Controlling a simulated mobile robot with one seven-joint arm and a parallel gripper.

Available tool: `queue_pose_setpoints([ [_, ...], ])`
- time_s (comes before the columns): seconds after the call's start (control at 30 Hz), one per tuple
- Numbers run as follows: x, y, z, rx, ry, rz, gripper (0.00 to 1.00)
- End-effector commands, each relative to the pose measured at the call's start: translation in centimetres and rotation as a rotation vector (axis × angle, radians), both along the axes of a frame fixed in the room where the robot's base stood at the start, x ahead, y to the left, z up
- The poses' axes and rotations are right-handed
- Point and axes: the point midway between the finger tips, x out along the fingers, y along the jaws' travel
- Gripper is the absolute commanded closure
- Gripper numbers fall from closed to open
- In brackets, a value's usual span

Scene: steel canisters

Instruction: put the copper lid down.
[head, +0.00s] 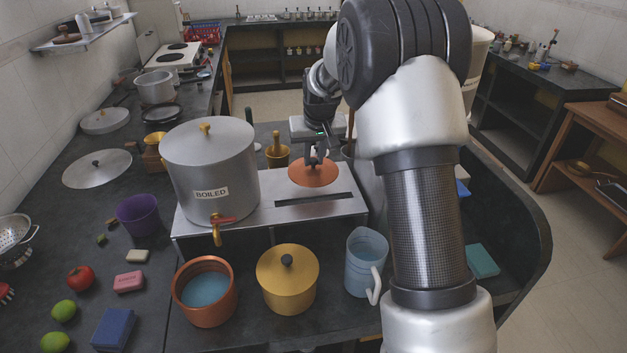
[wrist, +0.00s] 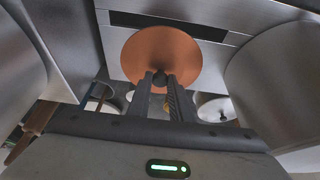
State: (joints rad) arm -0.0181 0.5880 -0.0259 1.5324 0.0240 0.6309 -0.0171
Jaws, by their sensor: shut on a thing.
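The copper lid (head: 313,175) is a round, flat copper disc with a dark knob. My gripper (head: 314,158) is shut on that knob, above the lid. In the wrist view the lid (wrist: 155,50) lies ahead of the fingertips, and my gripper (wrist: 161,79) pinches the knob from both sides. The lid appears over the back right part of the steel stand (head: 290,211); I cannot tell whether it touches the stand. An open copper pot (head: 205,313) holding blue liquid stands in front of the stand.
A large steel canister labelled BOILED (head: 210,170) stands on the stand, left of the lid. A brass mortar (head: 277,157) is behind. A yellow lidded pot (head: 288,288) and a blue jug (head: 363,265) stand in front. The stand's slotted front right part is bare.

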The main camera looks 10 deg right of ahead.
Motion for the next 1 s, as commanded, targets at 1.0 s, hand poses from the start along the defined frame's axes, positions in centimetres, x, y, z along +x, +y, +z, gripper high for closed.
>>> queue_pose_setpoints([
  [1.0, 0.0, 0.0, -6.2, 0.0, -0.002, 0.0, 0.62],
])
